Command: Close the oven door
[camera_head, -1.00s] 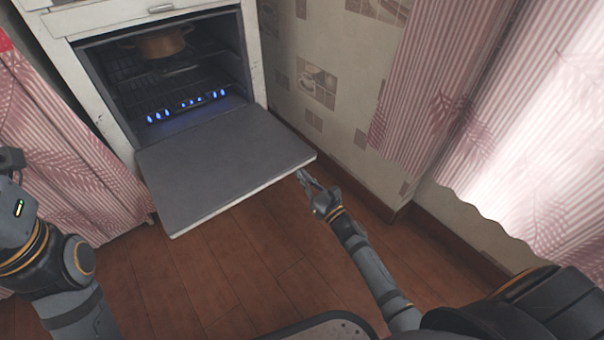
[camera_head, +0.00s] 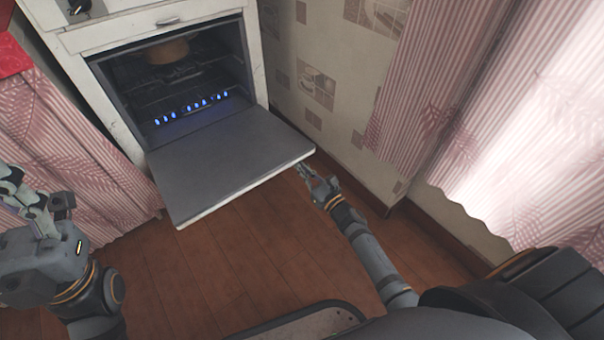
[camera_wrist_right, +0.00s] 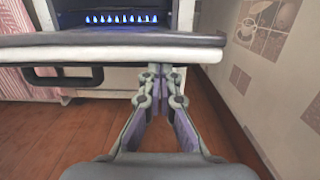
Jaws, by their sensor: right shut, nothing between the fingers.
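The oven door (camera_head: 222,165) hangs open, folded down and roughly level in front of the lit oven (camera_head: 93,88). In the right wrist view the door (camera_wrist_right: 130,45) shows edge-on, with its dark handle (camera_wrist_right: 62,80) below at the left. My right gripper (camera_head: 304,168) is shut and empty at the door's front right corner. In the right wrist view its fingertips (camera_wrist_right: 160,68) are just under the door's edge; I cannot tell if they touch. My left gripper (camera_head: 22,190) is at the left edge, away from the door; its jaw state is unclear.
A copper-coloured pot (camera_head: 167,50) stands on a rack inside the oven, above a row of blue flames. A tiled-pattern wall (camera_head: 325,60) and pink curtains (camera_head: 450,90) close off the right side. Another curtain (camera_head: 70,150) hangs at the left. The wooden floor (camera_head: 230,265) before the door is clear.

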